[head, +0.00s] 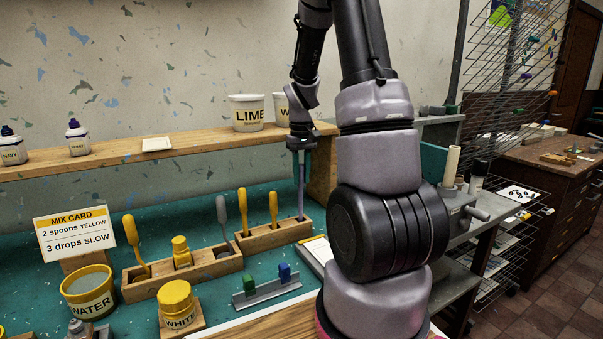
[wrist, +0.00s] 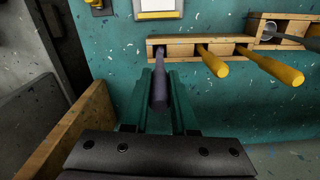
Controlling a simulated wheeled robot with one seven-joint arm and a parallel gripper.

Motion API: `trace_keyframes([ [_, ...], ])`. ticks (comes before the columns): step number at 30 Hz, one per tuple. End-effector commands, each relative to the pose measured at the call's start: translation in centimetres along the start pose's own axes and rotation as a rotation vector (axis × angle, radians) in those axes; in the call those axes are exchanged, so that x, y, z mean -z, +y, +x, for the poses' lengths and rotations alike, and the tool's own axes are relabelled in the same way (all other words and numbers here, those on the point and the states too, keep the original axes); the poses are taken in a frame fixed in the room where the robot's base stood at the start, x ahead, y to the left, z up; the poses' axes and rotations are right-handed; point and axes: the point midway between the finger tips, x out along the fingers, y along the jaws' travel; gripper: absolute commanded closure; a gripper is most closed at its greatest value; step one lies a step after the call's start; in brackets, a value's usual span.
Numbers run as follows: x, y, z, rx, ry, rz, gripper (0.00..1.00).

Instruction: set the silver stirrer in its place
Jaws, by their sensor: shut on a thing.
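The silver stirrer (head: 301,182), which looks dull grey-purple, stands about upright below my gripper (head: 300,142). My gripper is shut on its upper part. In the wrist view the stirrer (wrist: 159,88) lies between the green fingers (wrist: 160,105). Its lower end meets the end slot of the small wooden rack (head: 262,241), on the right in the head view and on the left in the wrist view (wrist: 188,41). I cannot tell how deep it sits. Two yellow-handled tools (head: 242,210) (head: 273,207) stand in the rack's other slots.
Another wooden rack (head: 160,284) on the left holds a yellow tool, a yellow bottle and a grey-handled tool (head: 222,215). A wooden shelf (head: 200,145) with tubs runs behind my gripper. A rail with green and blue blocks (head: 268,291) lies in front.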

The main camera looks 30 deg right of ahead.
Motion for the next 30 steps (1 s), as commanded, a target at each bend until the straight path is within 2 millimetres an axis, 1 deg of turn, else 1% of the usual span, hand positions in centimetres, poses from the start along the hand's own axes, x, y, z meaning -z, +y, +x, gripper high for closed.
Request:
trace_keyframes([
  [30, 0.0, 0.0, 3.1, 0.000, -0.001, 0.001, 1.00],
])
